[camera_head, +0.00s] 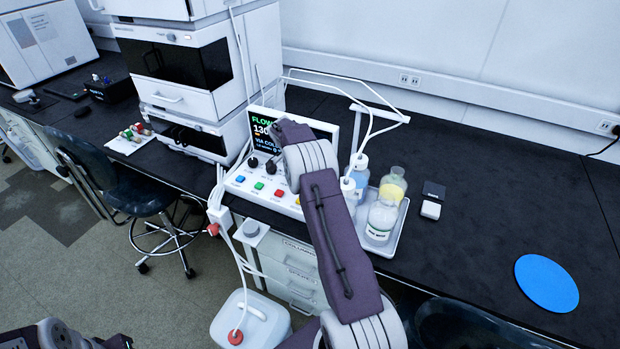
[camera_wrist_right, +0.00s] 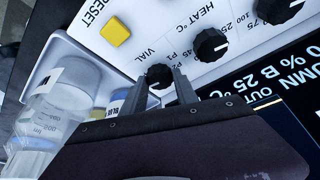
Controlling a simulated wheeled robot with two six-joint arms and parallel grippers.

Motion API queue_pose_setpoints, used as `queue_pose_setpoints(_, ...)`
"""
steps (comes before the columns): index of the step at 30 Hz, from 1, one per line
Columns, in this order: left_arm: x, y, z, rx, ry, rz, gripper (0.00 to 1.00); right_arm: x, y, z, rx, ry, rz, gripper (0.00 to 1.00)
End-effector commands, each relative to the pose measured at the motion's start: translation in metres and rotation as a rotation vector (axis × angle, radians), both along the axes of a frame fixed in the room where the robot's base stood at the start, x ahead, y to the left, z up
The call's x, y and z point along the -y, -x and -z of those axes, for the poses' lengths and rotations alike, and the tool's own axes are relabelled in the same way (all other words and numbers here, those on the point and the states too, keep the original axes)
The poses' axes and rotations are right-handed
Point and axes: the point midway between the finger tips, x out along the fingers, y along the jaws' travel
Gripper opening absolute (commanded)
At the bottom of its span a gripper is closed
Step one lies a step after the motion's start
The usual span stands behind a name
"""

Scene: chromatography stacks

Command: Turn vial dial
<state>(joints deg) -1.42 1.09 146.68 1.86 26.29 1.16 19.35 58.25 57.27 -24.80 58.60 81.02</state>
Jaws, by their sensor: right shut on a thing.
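The vial dial (camera_wrist_right: 158,73) is a black round knob beside the printed word VIAL on the white control panel, seen in the right wrist view. My right gripper (camera_wrist_right: 161,81) is shut on it, with one grey finger on each side. The white panel (camera_head: 236,189) also shows in the head view, but my right arm hides the dial and right gripper there. My left gripper is not in view.
More black knobs (camera_wrist_right: 210,44) and a yellow button (camera_wrist_right: 115,32) sit near the dial. Right of the panel, bottles (camera_head: 381,218) stand in a tray (camera_head: 398,229). Tubes (camera_head: 345,79) arch above. A blue disc (camera_head: 546,283) lies on the bench, which is mostly clear at right.

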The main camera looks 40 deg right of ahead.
Motion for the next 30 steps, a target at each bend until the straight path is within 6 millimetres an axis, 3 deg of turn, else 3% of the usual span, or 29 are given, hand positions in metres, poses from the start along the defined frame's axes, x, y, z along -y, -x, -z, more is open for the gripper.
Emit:
queue_pose_setpoints(9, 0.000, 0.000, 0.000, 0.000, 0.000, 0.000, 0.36, 0.000, 0.000, 0.000, 0.002, -0.001, 0.003, 0.00)
queue_pose_setpoints(10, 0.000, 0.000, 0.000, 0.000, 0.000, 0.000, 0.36, 0.000, 0.000, 0.000, 0.002, -0.001, 0.003, 0.41)
queue_pose_setpoints(12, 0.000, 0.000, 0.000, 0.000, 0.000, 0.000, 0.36, 0.000, 0.000, 0.000, 0.002, -0.001, 0.002, 0.57)
queue_pose_setpoints(22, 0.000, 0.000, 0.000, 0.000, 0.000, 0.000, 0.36, -0.001, 0.000, -0.003, 0.003, 0.000, 0.001, 0.57)
queue_pose_setpoints(30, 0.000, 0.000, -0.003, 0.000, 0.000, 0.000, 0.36, -0.022, -0.001, -0.055, 0.005, 0.001, -0.001, 0.57)
